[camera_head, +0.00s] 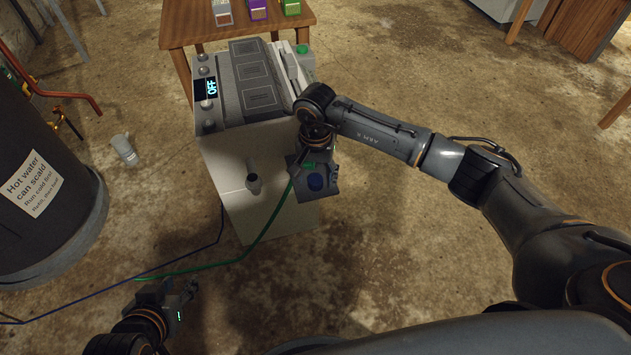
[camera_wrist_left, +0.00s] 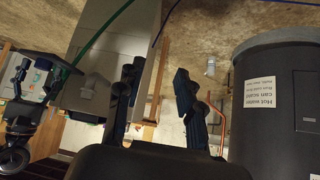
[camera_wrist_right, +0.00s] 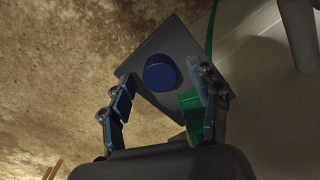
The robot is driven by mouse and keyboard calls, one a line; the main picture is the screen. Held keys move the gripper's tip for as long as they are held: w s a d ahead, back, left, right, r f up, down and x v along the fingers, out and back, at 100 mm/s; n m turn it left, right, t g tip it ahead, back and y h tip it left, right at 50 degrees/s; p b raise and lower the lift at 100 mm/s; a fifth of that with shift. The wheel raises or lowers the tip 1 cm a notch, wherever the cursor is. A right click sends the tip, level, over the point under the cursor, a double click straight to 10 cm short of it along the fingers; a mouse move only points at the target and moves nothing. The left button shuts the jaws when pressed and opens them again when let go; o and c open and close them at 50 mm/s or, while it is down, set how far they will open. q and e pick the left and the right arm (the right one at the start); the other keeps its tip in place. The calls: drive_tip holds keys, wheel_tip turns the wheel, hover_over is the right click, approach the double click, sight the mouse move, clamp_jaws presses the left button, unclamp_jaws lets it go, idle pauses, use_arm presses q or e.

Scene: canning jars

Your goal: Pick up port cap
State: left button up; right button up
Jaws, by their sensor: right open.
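A round blue cap (camera_head: 316,182) sits on a dark grey block (camera_head: 330,188) at the right of the white machine's front. In the right wrist view the blue cap (camera_wrist_right: 160,75) lies beyond and between the fingers of my right gripper (camera_wrist_right: 165,85). That gripper is open; its right finger overlaps the grey block, and I cannot tell whether it touches. A green connector (camera_wrist_right: 193,115) shows beside that finger. My left gripper (camera_head: 188,293) is open and empty, low at the left, away from the cap. It also shows in the left wrist view (camera_wrist_left: 158,80).
The white machine (camera_head: 230,165) has a grey spout (camera_head: 253,183) and an OFF display (camera_head: 211,87). A green hose (camera_head: 230,260) and blue line (camera_head: 160,268) cross the floor. A dark water tank (camera_head: 45,215) stands left, near a small pale cup (camera_head: 124,150). A wooden table (camera_head: 185,30) is behind.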

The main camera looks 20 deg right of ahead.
drive_tip(key=shift+c, duration=0.2)
drive_tip(key=c, duration=0.8)
drive_tip(key=shift+r, duration=0.1)
